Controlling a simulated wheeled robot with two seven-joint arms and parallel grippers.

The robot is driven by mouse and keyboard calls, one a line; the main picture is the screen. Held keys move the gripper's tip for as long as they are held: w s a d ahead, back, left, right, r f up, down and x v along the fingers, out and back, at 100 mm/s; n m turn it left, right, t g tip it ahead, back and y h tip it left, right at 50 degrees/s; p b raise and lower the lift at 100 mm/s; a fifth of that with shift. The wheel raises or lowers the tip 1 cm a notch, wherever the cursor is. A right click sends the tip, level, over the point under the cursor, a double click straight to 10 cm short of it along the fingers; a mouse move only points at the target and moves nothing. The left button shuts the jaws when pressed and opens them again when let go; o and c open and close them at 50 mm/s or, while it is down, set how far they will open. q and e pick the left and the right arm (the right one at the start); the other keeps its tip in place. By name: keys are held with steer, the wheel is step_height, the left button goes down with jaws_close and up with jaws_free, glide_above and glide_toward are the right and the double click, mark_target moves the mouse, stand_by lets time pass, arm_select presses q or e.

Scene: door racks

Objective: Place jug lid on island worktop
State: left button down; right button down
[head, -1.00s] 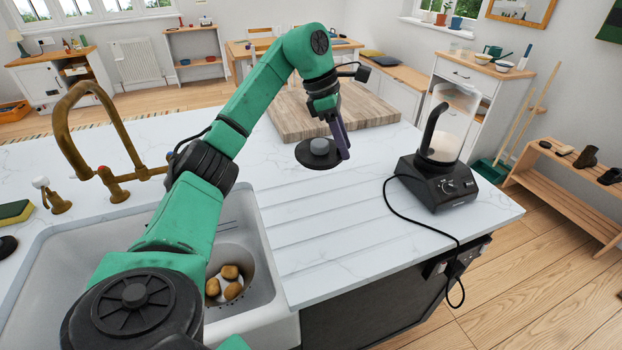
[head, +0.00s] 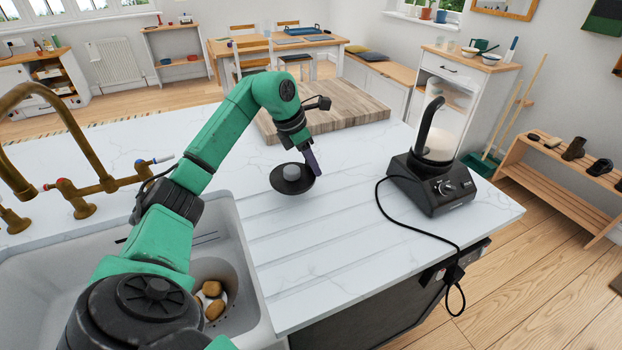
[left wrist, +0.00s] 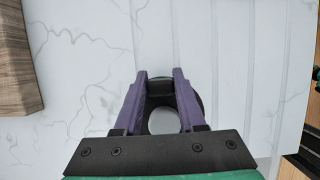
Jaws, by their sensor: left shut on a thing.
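The jug lid (head: 290,188) is a black disc with a grey round knob, over the island worktop (head: 350,235) near the drainer grooves. My left gripper (head: 312,166), with purple fingers, is shut on the lid at its right side in the head view. In the left wrist view the dark lid (left wrist: 151,101) shows between the fingers (left wrist: 160,76), partly hidden by them, above the white worktop (left wrist: 235,60). The lid looks about level and close to the worktop. I cannot tell whether it touches. My right gripper is not in view.
A wooden board (head: 345,112) lies behind the lid. A blender base with a clear jug (head: 432,180) stands to the right, its black cable (head: 385,215) running over the front edge. The sink (head: 250,290) and brass tap (head: 85,130) are at left. Worktop around the lid is clear.

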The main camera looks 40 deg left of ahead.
mark_target(312, 176)
arm_select(q)
step_height(312, 176, down, 4)
steer(key=shift+d+f, duration=0.1)
steer(key=shift+f, duration=0.5)
steer(key=c, duration=0.5)
jaws_free()
steer(key=shift+r, duration=0.2)
steer(key=v, duration=1.2)
steer(key=shift+b, duration=0.35)
steer(key=shift+f, duration=0.1)
